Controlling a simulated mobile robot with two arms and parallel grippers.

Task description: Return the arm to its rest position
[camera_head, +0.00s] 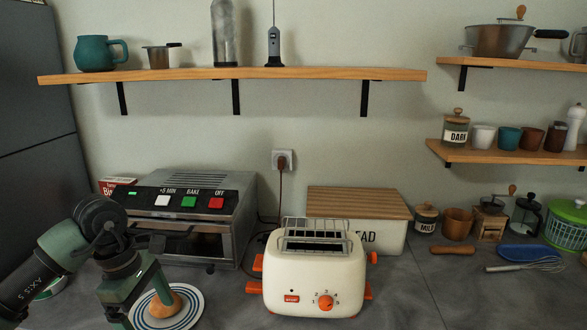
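My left arm (60,262) reaches in from the left edge. My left gripper (143,308) points down over the left side of a striped plate (194,311). Its two fingers stand apart with a gap between them, and I see nothing held in it. A brown bun or bagel (166,305) lies on the plate, beside the finger on the right, which partly covers it; I cannot tell if they touch. My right arm and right gripper are not in view.
A cream toaster (312,280) with orange levers stands front centre. A toaster oven (183,212) is behind my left gripper. A bread box (377,236) sits behind the toaster. A whisk (530,265) lies at right. The front right counter (480,305) is clear.

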